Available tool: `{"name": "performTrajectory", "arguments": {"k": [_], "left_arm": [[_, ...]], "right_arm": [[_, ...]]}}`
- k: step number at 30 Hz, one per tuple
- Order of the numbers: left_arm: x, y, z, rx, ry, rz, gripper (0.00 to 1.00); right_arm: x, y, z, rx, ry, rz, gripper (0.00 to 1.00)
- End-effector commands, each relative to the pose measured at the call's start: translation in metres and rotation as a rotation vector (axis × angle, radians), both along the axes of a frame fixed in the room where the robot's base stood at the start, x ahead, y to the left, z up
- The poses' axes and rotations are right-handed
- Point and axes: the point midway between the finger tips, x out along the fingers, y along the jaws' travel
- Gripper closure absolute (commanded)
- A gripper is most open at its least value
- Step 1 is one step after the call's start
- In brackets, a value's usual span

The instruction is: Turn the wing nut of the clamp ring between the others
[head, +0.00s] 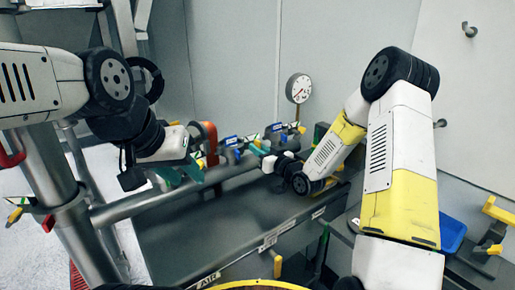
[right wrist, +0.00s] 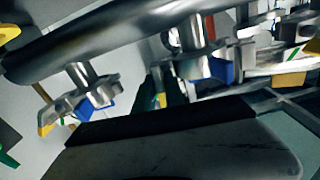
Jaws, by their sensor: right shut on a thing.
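Several clamp rings with wing nuts sit along a grey pipe. In the right wrist view, one wing nut (right wrist: 80,100) with blue and yellow parts hangs at the left, a middle one (right wrist: 205,65) with a blue part is at centre, and more metal parts crowd the right. My right gripper (head: 268,163) reaches in from the right to the row in the head view. It is shut on the middle wing nut, though the contact is partly hidden. My left gripper (head: 180,172) has its teal fingers apart, left of the row, with nothing visible between them.
A round dial gauge (head: 299,88) stands behind the row. A grey pipe (head: 140,208) runs across at the left above a dark flat surface (head: 190,240). A blue bin (head: 452,234) and yellow-handled parts are at the right.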

Motion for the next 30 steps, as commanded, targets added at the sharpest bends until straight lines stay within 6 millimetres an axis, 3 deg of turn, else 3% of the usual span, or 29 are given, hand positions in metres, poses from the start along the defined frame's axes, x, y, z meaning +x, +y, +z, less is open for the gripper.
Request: {"name": "performTrajectory", "arguments": {"k": [15, 30], "left_arm": [[0.0000, 0.0000, 0.0000, 0.000, 0.000, 0.000, 0.64], [0.0000, 0.0000, 0.0000, 0.000, 0.000, 0.000, 0.64]], "right_arm": [[0.0001, -0.0014, -0.0011, 0.366, 0.267, -0.002, 1.00], [0.0001, -0.0009, -0.0011, 0.521, 0.381, -0.001, 1.00]]}}
